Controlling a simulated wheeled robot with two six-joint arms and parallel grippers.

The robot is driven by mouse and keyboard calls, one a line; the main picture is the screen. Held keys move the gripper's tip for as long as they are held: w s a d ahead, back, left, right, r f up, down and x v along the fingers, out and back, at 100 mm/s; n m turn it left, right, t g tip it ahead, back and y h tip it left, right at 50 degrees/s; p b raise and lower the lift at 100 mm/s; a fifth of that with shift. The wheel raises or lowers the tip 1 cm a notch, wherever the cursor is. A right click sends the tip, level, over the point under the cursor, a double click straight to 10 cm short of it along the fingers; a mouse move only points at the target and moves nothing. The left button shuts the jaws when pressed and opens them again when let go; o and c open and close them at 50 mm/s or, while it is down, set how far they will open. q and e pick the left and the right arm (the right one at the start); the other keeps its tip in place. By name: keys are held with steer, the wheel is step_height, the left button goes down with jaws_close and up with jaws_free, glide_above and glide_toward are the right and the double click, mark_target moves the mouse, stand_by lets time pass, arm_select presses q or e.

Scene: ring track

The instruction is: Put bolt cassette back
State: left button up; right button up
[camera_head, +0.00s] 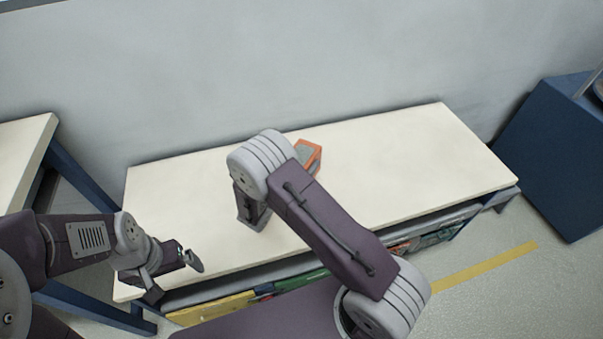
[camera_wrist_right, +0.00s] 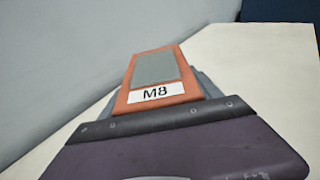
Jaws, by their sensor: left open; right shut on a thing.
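An orange bolt cassette (camera_head: 309,155) with a grey top panel is over the cream bench top (camera_head: 420,150), partly hidden behind my right arm in the head view. In the right wrist view the cassette (camera_wrist_right: 152,80) shows a white label reading M8 on its near end. My right gripper (camera_wrist_right: 158,98) is shut on the cassette, with grey finger edges along both sides of it. I cannot tell whether the cassette touches the bench. My left gripper (camera_head: 174,277) is open and empty at the bench's left front corner.
Below the bench top is a lower shelf with yellow (camera_head: 210,309), green and red items. A grey wall (camera_head: 280,60) runs behind the bench. A blue cabinet (camera_head: 555,150) stands at the right, another table (camera_head: 22,150) at the left. The bench's right half is clear.

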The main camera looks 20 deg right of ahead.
step_height(320, 180, down, 4)
steer(key=shift+w+f+b, duration=0.1)
steer(key=shift+b, duration=0.75)
steer(key=o, duration=1.7)
